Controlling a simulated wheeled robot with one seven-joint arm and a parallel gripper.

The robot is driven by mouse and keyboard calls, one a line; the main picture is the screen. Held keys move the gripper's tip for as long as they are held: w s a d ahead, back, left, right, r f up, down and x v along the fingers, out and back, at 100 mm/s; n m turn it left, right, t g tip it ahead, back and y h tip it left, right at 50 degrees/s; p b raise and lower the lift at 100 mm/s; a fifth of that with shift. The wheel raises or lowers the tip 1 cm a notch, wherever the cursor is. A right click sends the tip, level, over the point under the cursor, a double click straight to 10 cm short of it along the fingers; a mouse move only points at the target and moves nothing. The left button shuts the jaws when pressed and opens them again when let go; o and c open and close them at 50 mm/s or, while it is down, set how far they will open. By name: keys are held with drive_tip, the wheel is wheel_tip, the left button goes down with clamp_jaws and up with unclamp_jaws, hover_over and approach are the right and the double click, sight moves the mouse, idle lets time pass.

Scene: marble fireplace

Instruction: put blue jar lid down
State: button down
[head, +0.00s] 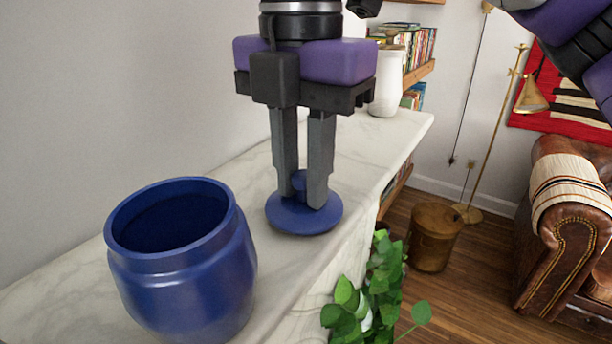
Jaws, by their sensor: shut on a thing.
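The blue jar lid (290,222) is a round disc with a knob on top, over the white marble mantel (352,162). My gripper (304,196) points straight down and is shut on the lid's knob. The lid looks level and is at or very close to the marble surface; I cannot tell if it touches. The open blue jar (180,262) stands upright on the mantel at the front left, apart from the lid, with its dark inside showing.
A white vase (386,84) stands at the mantel's far end. A leafy green plant (372,290) sits beside the mantel's right edge. Bare marble lies behind the lid. A brown leather chair (568,225), a floor lamp (530,97) and bookshelves (421,74) are farther off.

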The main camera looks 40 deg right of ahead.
sight(302, 175)
drive_tip(key=shift+d+f+b, duration=0.1)
drive_tip(key=shift+f+b, duration=0.2)
drive_tip(key=shift+b, duration=0.05)
drive_tip(key=c, duration=1.2)
unclamp_jaws()
drive_tip(key=shift+w+r, duration=0.1)
drive_tip(key=shift+c, duration=0.2)
drive_tip(key=shift+r, duration=0.15)
wheel_tip(302, 175, up, 12)
drive_tip(key=p, duration=0.8)
